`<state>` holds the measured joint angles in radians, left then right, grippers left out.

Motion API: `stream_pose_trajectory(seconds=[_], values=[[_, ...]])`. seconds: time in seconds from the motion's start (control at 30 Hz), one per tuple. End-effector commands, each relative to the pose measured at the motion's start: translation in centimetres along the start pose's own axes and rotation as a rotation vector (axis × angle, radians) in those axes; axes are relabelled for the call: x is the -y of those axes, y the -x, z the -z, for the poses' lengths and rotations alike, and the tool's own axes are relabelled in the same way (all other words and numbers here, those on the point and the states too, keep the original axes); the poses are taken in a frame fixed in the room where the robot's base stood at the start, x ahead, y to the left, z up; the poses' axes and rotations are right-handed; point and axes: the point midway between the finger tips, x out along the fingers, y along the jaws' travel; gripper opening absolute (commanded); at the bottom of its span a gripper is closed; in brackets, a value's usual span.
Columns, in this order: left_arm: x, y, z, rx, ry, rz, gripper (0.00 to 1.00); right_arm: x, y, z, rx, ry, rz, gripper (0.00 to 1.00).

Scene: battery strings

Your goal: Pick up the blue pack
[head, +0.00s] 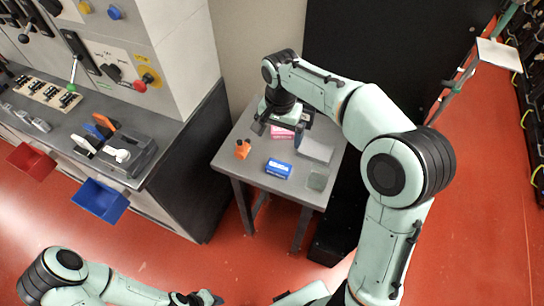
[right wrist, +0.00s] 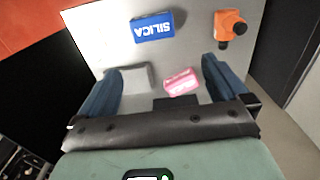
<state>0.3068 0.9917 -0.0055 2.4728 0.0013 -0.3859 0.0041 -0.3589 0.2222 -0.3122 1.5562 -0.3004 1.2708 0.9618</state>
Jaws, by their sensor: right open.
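The blue pack (head: 278,168) lies flat near the front middle of a small grey table. In the right wrist view the blue pack (right wrist: 153,28) shows white "SILICA" lettering, upside down, near the top edge of the picture, beyond the fingertips. My right gripper (head: 281,129) is open and empty over the back of the table, behind the blue pack. A pink pack (right wrist: 182,82) lies below it, seen between its two fingers. The left arm's end (head: 195,298) shows at the bottom edge, partly cut off; its jaw state is unclear.
A control console (head: 160,50) stands left. A dark panel rises behind.

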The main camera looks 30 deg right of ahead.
Motion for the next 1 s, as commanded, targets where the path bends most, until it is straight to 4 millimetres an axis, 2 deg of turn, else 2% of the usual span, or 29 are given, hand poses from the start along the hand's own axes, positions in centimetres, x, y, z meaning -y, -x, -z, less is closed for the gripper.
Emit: stream_pose_trajectory(seconds=[0.3, 0.57, 0.83, 1.0], values=[[0.7, -1.2, -0.7, 0.010, 0.004, 0.004, 0.31, -0.2, -6.1, -0.1, 0.003, -0.001, -0.006, 1.00], [0.8, -1.4, -0.7, 0.011, 0.004, 0.004, 0.31, -0.2, -8.1, 0.0, 0.002, 0.000, -0.003, 1.00], [0.9, -1.6, -0.8, 0.012, 0.005, 0.004, 0.31, -0.6, -12.0, 0.0, 0.003, 0.001, -0.004, 1.00], [0.9, -1.6, -0.8, 0.012, 0.005, 0.004, 0.31, -0.5, -13.0, 0.0, 0.002, 0.001, -0.002, 1.00]])
